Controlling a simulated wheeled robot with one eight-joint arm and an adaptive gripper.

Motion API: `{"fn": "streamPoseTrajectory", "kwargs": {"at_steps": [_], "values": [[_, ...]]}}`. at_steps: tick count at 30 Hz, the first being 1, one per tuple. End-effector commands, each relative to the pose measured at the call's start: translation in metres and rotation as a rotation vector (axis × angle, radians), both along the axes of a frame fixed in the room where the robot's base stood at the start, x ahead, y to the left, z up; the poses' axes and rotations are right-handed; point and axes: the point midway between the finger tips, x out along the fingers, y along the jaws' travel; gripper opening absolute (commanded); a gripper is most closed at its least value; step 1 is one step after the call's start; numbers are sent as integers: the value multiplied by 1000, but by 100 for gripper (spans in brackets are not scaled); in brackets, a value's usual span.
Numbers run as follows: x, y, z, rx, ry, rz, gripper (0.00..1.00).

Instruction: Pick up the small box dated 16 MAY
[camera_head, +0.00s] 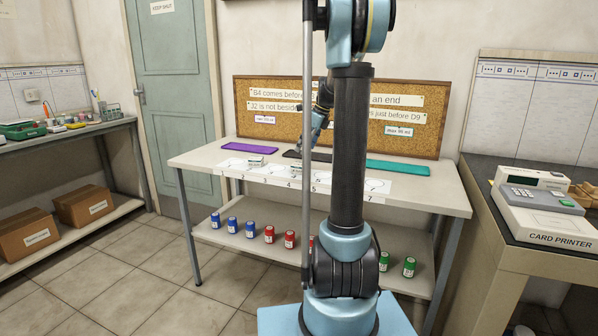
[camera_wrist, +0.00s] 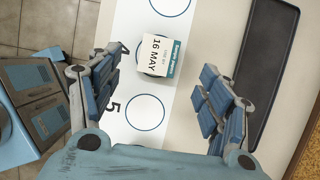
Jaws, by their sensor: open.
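The small box dated 16 MAY (camera_wrist: 157,55) is white with a green-blue band along one side. In the wrist view it lies on a white strip of circles, on the circle beyond the one marked 5. My gripper (camera_wrist: 163,70) is open, with one finger to the left and one to the right of the box, and nothing between them. In the head view my gripper (camera_head: 303,150) is over the bench, partly behind my arm. Two small white boxes show there, one on the left (camera_head: 256,161) and one below my gripper (camera_head: 295,168); their dates are too small to read.
The numbered strip (camera_head: 228,173) runs along the bench front. Purple (camera_head: 250,148), dark (camera_head: 290,153) and teal (camera_head: 398,168) mats lie behind it, before a cork board (camera_head: 350,93). Blue, red and green bottles stand on the shelf below. A card printer (camera_head: 540,208) is at right.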

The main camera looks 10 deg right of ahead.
Motion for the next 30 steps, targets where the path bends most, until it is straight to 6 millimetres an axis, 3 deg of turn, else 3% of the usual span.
{"fn": "streamPoseTrajectory", "kwargs": {"at_steps": [3, 11, 21, 30], "values": [[4, 5, -15, 0, -1, 2, 72], [6, 10, -30, 0, -1, 2, 72], [12, 18, -70, -1, -1, 1, 72], [13, 20, -76, -1, -1, 1, 72]]}}
